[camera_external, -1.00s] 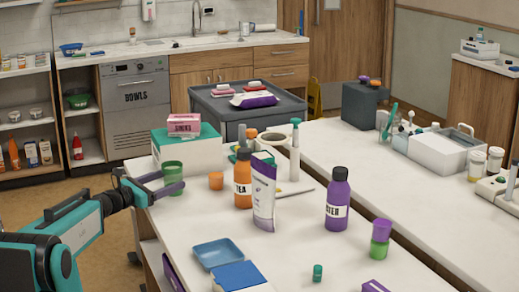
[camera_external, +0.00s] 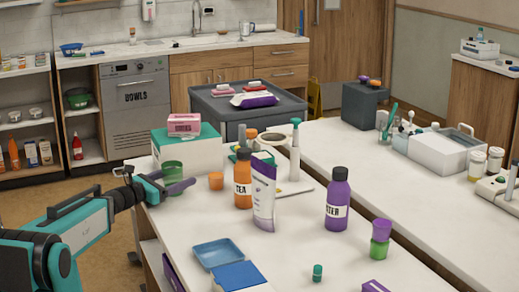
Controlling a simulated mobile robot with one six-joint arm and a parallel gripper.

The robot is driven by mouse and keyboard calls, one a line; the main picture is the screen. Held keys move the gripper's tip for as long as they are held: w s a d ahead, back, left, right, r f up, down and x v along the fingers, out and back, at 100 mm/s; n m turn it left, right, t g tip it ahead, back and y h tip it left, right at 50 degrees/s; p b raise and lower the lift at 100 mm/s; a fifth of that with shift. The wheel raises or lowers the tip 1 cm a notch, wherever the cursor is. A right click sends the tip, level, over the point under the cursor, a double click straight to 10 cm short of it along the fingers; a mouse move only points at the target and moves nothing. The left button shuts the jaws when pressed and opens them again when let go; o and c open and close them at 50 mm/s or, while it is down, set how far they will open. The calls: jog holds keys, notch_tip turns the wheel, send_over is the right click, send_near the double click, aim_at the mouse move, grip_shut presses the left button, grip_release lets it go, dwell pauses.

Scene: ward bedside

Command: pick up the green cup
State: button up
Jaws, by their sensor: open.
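The green cup (camera_external: 172,167) stands upright near the left edge of the white table, in front of a white and green box. My gripper (camera_external: 174,181) reaches in from the left at the cup's height. Its jaws are open, one finger passing in front of the cup and hiding part of its lower half. The other finger lies at the cup's left, partly hidden. I cannot tell whether either finger touches the cup.
A small orange cup (camera_external: 216,181) stands close to the right of my fingertips. An orange bottle (camera_external: 243,184), a white tube (camera_external: 264,195) and a purple bottle (camera_external: 337,204) stand further right. A blue tray (camera_external: 217,254) lies nearer. The tabletop between is mostly clear.

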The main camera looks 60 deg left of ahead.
jog(key=shift+x, duration=0.85)
jog(key=shift+c, duration=0.2)
jog(key=c, duration=1.1)
